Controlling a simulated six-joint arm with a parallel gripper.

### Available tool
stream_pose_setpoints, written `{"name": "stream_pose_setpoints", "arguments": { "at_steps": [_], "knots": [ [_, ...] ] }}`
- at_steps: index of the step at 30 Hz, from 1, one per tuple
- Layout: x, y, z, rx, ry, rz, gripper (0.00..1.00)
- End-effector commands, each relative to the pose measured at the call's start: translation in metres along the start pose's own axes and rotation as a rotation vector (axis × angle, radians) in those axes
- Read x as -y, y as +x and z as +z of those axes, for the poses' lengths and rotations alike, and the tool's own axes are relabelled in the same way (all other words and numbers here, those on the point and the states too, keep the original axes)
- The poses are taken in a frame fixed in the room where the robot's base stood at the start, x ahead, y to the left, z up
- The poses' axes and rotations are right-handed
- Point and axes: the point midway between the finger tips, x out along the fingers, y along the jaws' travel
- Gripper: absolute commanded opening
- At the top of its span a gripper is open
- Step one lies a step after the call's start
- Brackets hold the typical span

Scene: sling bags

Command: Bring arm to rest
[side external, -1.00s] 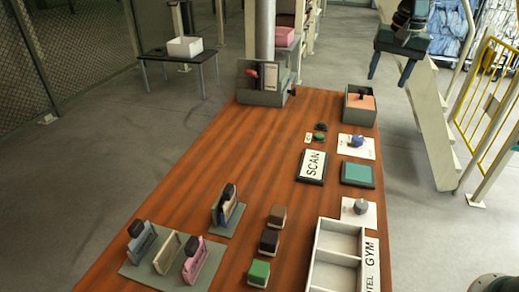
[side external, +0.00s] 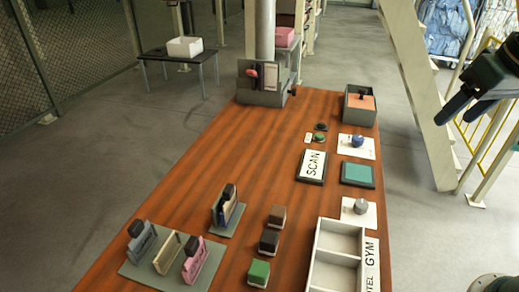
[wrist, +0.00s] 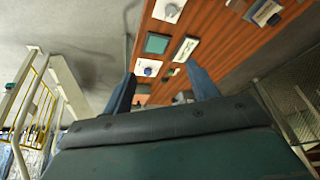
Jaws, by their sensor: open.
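My gripper (side external: 459,112) is at the right edge of the side view, raised and clear of the wooden table (side external: 190,175). Its two dark fingers point down and to the left. In the wrist view the gripper (wrist: 165,88) shows its blue fingers spread apart with nothing between them. It is open and empty. Part of the arm behind it is cut off by the frame edge.
On the table stand a SCAN plate (side external: 312,165), a teal pad (side external: 357,173), a white divided tray (side external: 336,240), a grey box (side external: 360,105), and several small bags on a green-grey base (side external: 150,270). A pale stair frame (side external: 420,100) stands behind the gripper.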

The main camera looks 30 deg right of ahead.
Motion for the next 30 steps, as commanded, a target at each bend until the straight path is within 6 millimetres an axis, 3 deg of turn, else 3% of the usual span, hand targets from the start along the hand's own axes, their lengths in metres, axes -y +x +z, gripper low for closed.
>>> {"name": "stream_pose_setpoints", "arguments": {
  "at_steps": [6, 12, 18, 30],
  "knots": [
    [-0.002, 0.001, 0.050, -0.051, -0.121, -0.020, 0.59],
    [-0.005, 0.007, 0.080, -0.082, -0.198, -0.029, 0.59],
    [-0.006, 0.010, 0.090, -0.091, -0.224, -0.032, 0.59],
    [-0.006, 0.010, 0.090, -0.090, -0.224, -0.032, 0.59]
  ]
}}
